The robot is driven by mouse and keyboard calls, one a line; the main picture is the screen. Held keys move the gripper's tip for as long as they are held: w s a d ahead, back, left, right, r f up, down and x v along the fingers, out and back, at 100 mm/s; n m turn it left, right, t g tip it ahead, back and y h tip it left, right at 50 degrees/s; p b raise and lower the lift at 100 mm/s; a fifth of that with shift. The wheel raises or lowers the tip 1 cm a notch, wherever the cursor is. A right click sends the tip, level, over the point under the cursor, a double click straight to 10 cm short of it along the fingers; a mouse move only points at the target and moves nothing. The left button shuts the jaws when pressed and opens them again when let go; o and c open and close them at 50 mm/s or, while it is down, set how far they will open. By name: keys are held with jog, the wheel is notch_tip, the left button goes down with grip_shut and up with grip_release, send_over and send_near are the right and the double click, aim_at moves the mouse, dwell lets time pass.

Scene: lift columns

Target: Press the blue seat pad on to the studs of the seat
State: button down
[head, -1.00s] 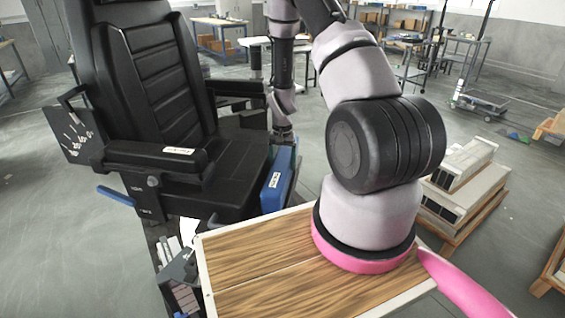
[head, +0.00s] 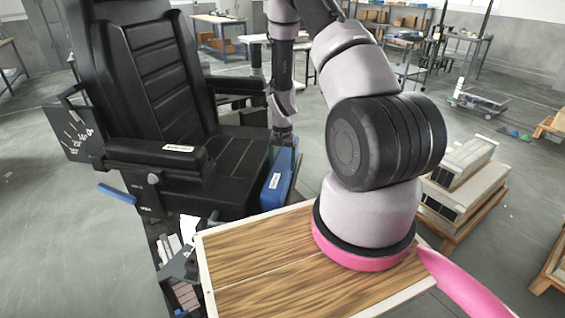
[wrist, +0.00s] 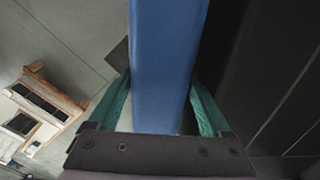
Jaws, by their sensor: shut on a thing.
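The blue seat pad (head: 279,181) stands on edge in front of the black seat (head: 225,165), with a small white label on its near end. In the wrist view the pad (wrist: 165,65) runs between the two green fingers of my gripper (wrist: 160,110). My gripper is shut on the pad. In the head view my gripper (head: 281,138) is at the pad's far top edge, partly hidden by the pad. The pad is close beside the seat; I cannot tell whether they touch. The studs of the seat are not visible.
The chair's armrest (head: 157,154) and a blue lever (head: 117,194) are on its near side. A wood-topped board (head: 260,250) lies below my arm. Pale stacked units on a wooden pallet (head: 463,190) stand at the right. Grey floor is open behind.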

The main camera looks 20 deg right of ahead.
jog(key=shift+s+f, duration=0.1)
jog(key=shift+f, duration=0.65)
dwell(1.9)
grip_release()
jog(key=shift+r, duration=0.25)
jog(key=shift+r, duration=0.8)
jog(key=shift+r, duration=0.1)
jog(key=shift+r, duration=2.4)
